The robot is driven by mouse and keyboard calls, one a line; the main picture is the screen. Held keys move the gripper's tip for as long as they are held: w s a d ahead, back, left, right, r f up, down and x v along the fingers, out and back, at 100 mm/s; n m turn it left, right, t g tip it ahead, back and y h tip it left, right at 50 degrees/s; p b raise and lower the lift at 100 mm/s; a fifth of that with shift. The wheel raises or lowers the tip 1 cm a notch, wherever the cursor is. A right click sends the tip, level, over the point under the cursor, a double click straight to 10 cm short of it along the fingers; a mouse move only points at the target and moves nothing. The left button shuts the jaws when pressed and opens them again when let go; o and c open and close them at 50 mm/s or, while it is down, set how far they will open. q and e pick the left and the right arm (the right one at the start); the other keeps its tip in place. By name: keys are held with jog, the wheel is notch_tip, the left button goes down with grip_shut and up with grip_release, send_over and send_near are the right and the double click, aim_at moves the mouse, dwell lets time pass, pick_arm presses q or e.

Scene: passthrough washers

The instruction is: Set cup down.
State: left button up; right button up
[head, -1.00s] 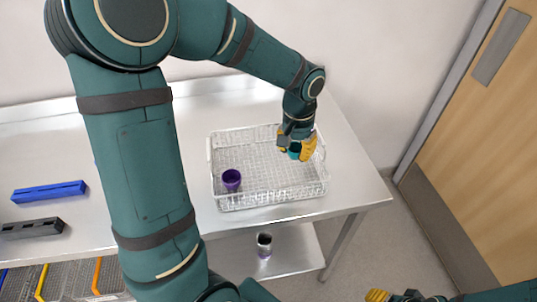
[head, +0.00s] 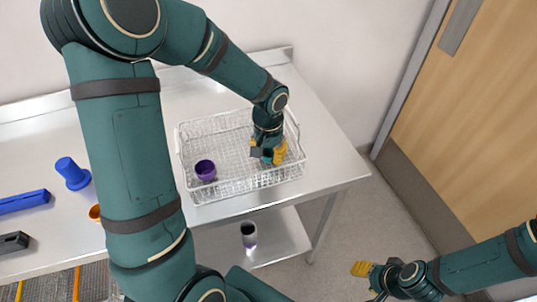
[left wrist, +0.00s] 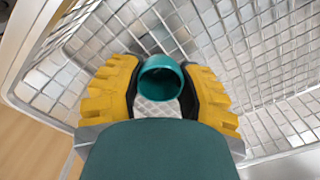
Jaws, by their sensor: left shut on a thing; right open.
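A teal cup (left wrist: 160,80) sits between the yellow fingers of my left gripper (left wrist: 158,95) in the left wrist view, its round mouth facing the camera. In the head view my left gripper (head: 268,153) is low inside the wire basket (head: 240,190), near its right end, and mostly covers the cup. My left gripper is shut on the teal cup. I cannot tell whether the cup touches the basket floor. A purple cup (head: 205,170) stands in the left part of the basket. My right gripper (head: 363,269) is open and empty, off the table's front right.
The steel table (head: 320,150) holds the basket. A blue cup (head: 72,174), a blue rack (head: 22,201) and a dark rack (head: 14,242) lie at the left. A lower shelf (head: 275,240) bears a dark and white cup (head: 249,235). A wooden door (head: 465,120) is at the right.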

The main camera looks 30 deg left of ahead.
pick_arm(q)
jog(key=shift+f, duration=0.15)
jog(key=o, duration=0.9)
jog(key=shift+r, duration=0.3)
notch_tip(320, 180, up, 12)
jog(key=p, duration=0.3)
jog(key=shift+f, duration=0.15)
